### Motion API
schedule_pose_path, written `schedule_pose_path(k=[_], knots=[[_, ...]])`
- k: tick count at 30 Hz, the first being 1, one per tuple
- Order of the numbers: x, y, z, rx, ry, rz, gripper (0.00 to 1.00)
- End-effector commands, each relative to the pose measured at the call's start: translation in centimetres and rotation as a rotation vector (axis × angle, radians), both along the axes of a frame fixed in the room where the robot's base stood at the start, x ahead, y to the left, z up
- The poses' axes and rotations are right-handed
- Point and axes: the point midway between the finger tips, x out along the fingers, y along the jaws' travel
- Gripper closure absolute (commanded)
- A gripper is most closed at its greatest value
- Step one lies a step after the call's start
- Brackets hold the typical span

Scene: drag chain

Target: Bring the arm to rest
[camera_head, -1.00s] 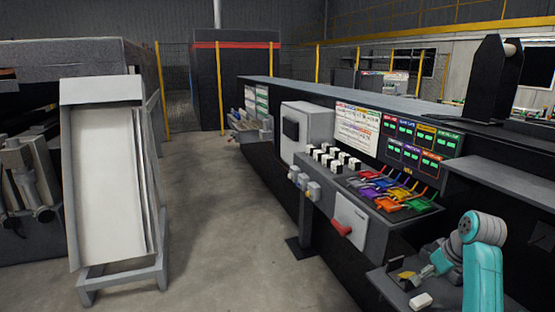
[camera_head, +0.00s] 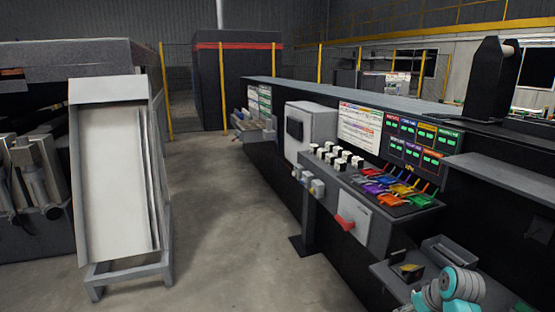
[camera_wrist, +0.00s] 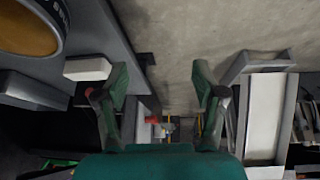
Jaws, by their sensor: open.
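My teal arm (camera_head: 455,285) is folded low at the bottom right of the head view, in front of the grey shelf of the black machine. In the wrist view my gripper (camera_wrist: 160,98) has its two green fingers spread wide apart, with nothing between them. Beyond the fingers lies the grey floor. In the head view I cannot make out the fingers clearly; the arm's end is partly cut off by the picture edge.
A white block (camera_wrist: 88,68) shows beside the left finger in the wrist view. A small grey tray (camera_head: 447,250) is on the shelf behind my arm. The console has coloured levers (camera_head: 392,187) and a red handle (camera_head: 345,222). A white-panelled rack (camera_head: 118,180) stands left, with clear floor (camera_head: 230,220) between.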

Motion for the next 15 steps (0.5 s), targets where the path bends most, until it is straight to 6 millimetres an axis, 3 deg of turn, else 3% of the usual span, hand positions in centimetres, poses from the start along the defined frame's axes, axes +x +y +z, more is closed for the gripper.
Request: schedule_pose_path(k=[6,15], knots=[[-3.7,3.4,-7.2,0.001,-0.064,-0.059,0.3],[-10.7,7.8,-14.3,-0.002,-0.174,-0.14,0.3]])
